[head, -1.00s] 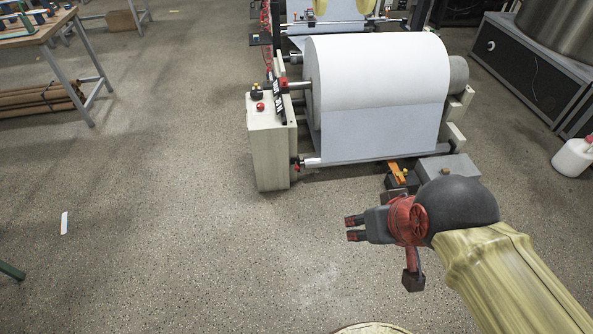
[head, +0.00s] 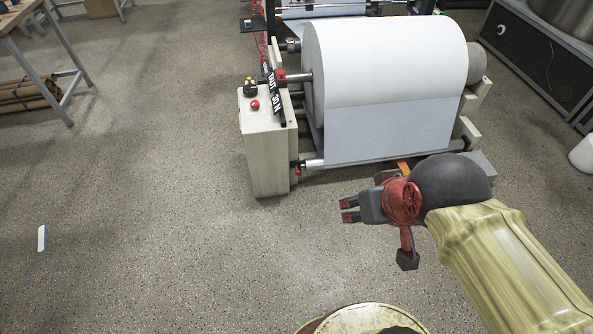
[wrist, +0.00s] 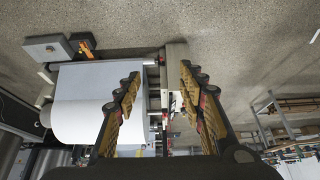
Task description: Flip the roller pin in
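The paper machine holds a big white paper roll (head: 385,70); the roll also shows in the wrist view (wrist: 85,105). A thin lower roller (head: 312,164) runs under the sheet, with a small red part (head: 298,168) at its left end that may be the roller pin. Another red part (head: 280,76) sits on the upper shaft beside the roll. My gripper (head: 347,209) is in front of the machine, apart from it, pointing left, below and right of the small red part. In the wrist view its fingers (wrist: 158,92) are spread with nothing between them.
A pale control box (head: 268,150) with a red button stands at the machine's left end. A grey block (head: 482,165) is at its lower right. A dark cabinet (head: 535,65) stands at right, a table (head: 20,22) at far left.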

